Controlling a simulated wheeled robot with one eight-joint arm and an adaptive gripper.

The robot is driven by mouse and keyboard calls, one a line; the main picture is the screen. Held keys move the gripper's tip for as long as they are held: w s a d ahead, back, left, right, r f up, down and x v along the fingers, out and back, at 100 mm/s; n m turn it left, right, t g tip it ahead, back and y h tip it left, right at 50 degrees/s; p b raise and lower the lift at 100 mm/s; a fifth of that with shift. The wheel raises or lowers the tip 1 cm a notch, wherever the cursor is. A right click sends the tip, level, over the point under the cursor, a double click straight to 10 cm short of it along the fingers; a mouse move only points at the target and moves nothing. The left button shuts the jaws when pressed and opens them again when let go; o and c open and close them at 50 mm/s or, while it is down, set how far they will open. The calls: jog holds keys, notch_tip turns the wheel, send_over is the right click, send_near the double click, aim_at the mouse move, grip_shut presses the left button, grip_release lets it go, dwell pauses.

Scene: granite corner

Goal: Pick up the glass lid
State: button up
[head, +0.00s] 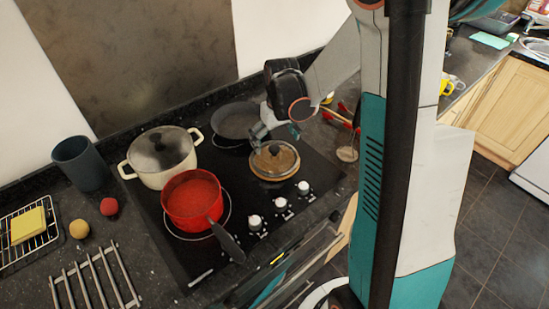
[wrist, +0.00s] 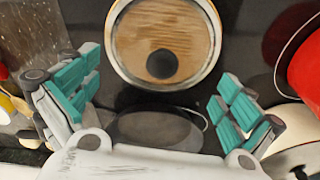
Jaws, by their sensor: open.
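A round glass lid (head: 283,167) with a black knob lies at the right of the black hob, with brown wood showing through it. In the wrist view the lid (wrist: 190,30) is ahead of the fingers, its dark knob toward me. My gripper (head: 280,131) is open and empty, above and just behind the lid in the head view. In the wrist view the teal fingers (wrist: 157,75) are spread wide, with the knob roughly between their tips and slightly beyond. Whether a finger touches the lid cannot be told.
A red saucepan (head: 192,198) stands left of the lid, its handle pointing forward. A cream pot (head: 157,174) with its own dark lid stands behind it. A dark pan (head: 236,120) lies behind my gripper. Knobs (head: 280,204) line the hob's front; red-handled utensils (head: 340,117) are to the right.

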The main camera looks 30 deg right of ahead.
aim_at(275, 148)
notch_tip(275, 148, down, 4)
jog(key=shift+w+a+f+b, duration=0.1)
jog(key=shift+w+b, duration=0.05)
jog(key=shift+b, duration=0.4)
jog(key=c, duration=1.4)
jog(key=shift+s, duration=0.25)
jog(key=c, duration=0.5)
